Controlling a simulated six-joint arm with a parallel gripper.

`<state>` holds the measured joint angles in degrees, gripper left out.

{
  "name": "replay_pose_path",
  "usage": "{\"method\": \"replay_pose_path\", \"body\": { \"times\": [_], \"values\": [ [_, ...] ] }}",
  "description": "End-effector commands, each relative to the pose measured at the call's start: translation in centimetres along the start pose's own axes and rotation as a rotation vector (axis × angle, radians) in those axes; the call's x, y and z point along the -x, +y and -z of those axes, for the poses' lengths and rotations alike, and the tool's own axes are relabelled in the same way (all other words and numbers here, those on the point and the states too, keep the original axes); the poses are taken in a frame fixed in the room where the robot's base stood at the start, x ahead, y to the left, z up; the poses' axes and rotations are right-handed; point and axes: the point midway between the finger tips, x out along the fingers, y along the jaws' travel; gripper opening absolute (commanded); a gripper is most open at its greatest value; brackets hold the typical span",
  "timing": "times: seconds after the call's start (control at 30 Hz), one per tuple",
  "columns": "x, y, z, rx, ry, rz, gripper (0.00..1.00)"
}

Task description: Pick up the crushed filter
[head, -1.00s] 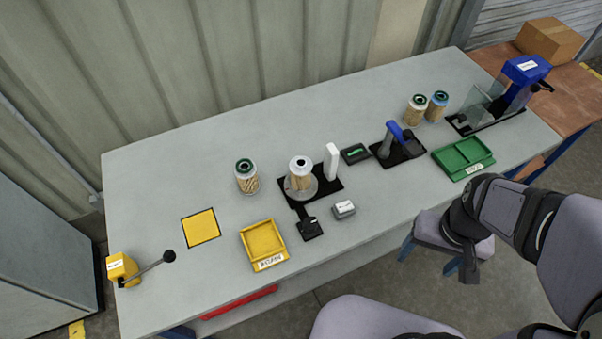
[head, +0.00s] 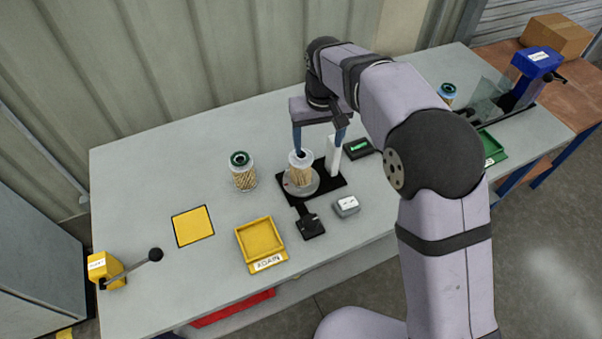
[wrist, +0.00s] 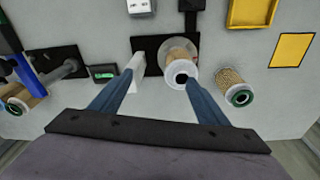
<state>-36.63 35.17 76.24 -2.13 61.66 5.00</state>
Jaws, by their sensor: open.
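A tan pleated filter with a white cap (head: 300,174) stands on a round grey turntable (head: 292,191); it also shows in the wrist view (wrist: 179,57). A green-topped filter (head: 243,175) with slanting pleats stands on the table to its left, and also shows in the wrist view (wrist: 234,87). I cannot tell for sure which filter is crushed. My gripper (head: 320,144) is open and empty, pointing down above the turntable station. In the wrist view one finger of my gripper (wrist: 160,84) overlaps the white-capped filter's edge; contact cannot be told.
A white upright block (head: 333,155) stands close right of the turntable. A yellow tray (head: 260,262), a yellow square (head: 193,226) and a yellow lever box (head: 108,271) are on the left.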

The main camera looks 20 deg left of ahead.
Motion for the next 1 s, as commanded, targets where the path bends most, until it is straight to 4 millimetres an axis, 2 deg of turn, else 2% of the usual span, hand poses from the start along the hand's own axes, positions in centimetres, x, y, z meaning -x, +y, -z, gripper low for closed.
{"method": "replay_pose_path", "body": {
  "times": [0.03, 0.1, 0.23, 0.4, 1.0],
  "values": [
    [-0.9, -1.6, 0.8, 0.025, 0.001, 0.003, 0.69],
    [-1.7, -3.0, 1.2, 0.046, -0.016, 0.007, 0.69],
    [-3.2, -4.0, 0.8, 0.061, -0.069, 0.017, 0.69],
    [-4.3, -4.2, 0.0, 0.062, -0.116, 0.026, 0.69],
    [-6.7, -4.2, -0.3, 0.061, -0.124, 0.028, 0.69]
  ]
}}
